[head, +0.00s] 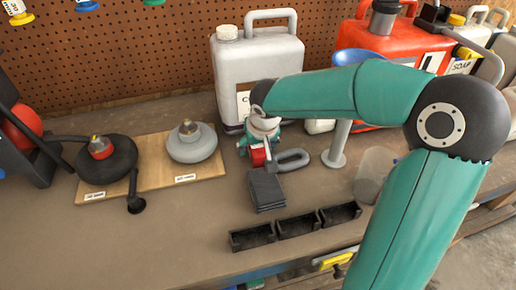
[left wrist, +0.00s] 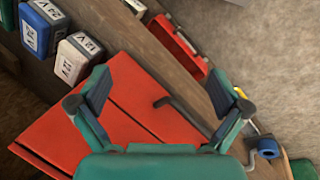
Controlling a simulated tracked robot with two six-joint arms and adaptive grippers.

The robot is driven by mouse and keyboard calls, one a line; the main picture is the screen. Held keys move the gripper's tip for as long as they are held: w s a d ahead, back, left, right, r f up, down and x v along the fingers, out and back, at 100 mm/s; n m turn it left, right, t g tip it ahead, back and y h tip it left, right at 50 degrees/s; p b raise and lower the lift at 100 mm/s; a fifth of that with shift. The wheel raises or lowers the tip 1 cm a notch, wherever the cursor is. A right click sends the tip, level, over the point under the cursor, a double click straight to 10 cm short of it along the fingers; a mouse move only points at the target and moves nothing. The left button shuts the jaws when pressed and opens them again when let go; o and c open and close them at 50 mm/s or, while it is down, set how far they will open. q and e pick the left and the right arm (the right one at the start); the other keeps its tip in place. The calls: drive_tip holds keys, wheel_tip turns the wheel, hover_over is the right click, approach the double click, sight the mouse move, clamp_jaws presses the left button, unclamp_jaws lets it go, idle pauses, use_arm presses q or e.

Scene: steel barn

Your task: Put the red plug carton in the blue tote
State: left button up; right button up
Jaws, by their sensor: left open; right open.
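A small red box (head: 257,157), which looks like the red plug carton, sits on the bench below the white jug in the head view. My right gripper (head: 261,143) is right at it, pointing down, and partly hides it. This gripper is open; I cannot tell whether its fingers touch the box. My left gripper (left wrist: 160,86) is open and empty in the left wrist view, with a red lidded surface (left wrist: 120,105) beyond its fingers. I see no blue tote in either view.
A dark folded stack (head: 266,190), a grey shackle-like loop (head: 292,160) and black open bins (head: 298,224) lie close to the right gripper. A white jug (head: 255,72) stands behind. The bench's front left is clear. Battery-like boxes (left wrist: 80,57) show in the left wrist view.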

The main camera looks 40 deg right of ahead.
drive_tip(key=shift+f+b, duration=0.2)
drive_tip(key=shift+b, duration=0.2)
idle(0.5)
clamp_jaws()
idle(0.4)
